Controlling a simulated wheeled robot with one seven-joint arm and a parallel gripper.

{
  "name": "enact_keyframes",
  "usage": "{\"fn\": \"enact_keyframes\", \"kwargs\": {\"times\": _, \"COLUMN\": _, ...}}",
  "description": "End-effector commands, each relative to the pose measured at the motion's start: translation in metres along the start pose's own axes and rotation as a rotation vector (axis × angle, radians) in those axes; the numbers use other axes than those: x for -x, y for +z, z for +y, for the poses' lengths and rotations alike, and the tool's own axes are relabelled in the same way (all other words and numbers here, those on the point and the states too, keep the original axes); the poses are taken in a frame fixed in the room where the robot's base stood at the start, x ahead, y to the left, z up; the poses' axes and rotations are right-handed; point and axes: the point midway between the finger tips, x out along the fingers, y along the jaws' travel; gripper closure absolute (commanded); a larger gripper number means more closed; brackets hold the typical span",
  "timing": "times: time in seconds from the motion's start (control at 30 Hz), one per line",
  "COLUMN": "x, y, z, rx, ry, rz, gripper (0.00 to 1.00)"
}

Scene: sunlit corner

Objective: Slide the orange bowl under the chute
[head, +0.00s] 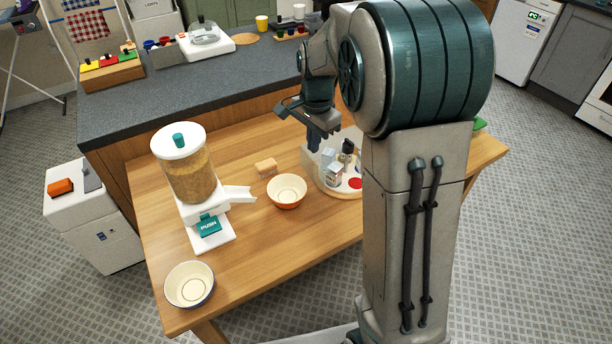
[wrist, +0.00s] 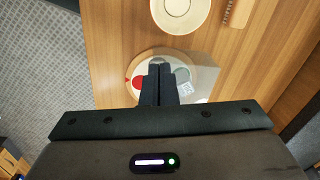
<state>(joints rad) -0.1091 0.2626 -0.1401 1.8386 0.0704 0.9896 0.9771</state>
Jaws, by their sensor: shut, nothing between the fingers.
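The orange bowl (head: 287,203), cream inside, sits upright on the wooden table, just right of the chute (head: 238,194) with a gap between them. The chute juts right from a clear dispenser (head: 190,177) full of brown grains, with a teal PUSH lever (head: 209,225). My gripper (head: 314,142) is shut and empty, above the table behind and right of the bowl. In the wrist view, my fingers (wrist: 159,68) are together over a round turntable, and the bowl (wrist: 180,10) is partly cut off at the top edge.
The round turntable (head: 337,191) holds small bottles and boxes right of the orange bowl. A second, dark-rimmed bowl (head: 190,284) stands at the table's front left. Bare table (head: 270,240) lies in front of the orange bowl.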

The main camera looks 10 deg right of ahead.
Motion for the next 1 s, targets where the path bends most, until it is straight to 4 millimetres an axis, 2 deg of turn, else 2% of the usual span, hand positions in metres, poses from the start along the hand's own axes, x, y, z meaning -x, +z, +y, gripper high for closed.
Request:
{"fn": "enact_keyframes", "kwargs": {"times": 0.03, "x": -0.022, "y": -0.006, "z": -0.009, "rx": -0.048, "ry": 0.017, "rz": -0.003, "gripper": 1.00}}
{"fn": "enact_keyframes", "kwargs": {"times": 0.1, "x": -0.039, "y": -0.012, "z": -0.019, "rx": -0.110, "ry": 0.033, "rz": -0.005, "gripper": 1.00}}
{"fn": "enact_keyframes", "kwargs": {"times": 0.3, "x": -0.063, "y": -0.020, "z": -0.034, "rx": -0.207, "ry": 0.057, "rz": -0.003, "gripper": 1.00}}
{"fn": "enact_keyframes", "kwargs": {"times": 0.47, "x": -0.078, "y": -0.021, "z": -0.034, "rx": -0.220, "ry": 0.062, "rz": -0.004, "gripper": 1.00}}
{"fn": "enact_keyframes", "kwargs": {"times": 0.8, "x": -0.138, "y": -0.020, "z": -0.030, "rx": -0.219, "ry": 0.062, "rz": -0.004, "gripper": 1.00}}
{"fn": "enact_keyframes", "kwargs": {"times": 1.0, "x": -0.159, "y": -0.020, "z": -0.029, "rx": -0.218, "ry": 0.060, "rz": -0.004, "gripper": 1.00}}
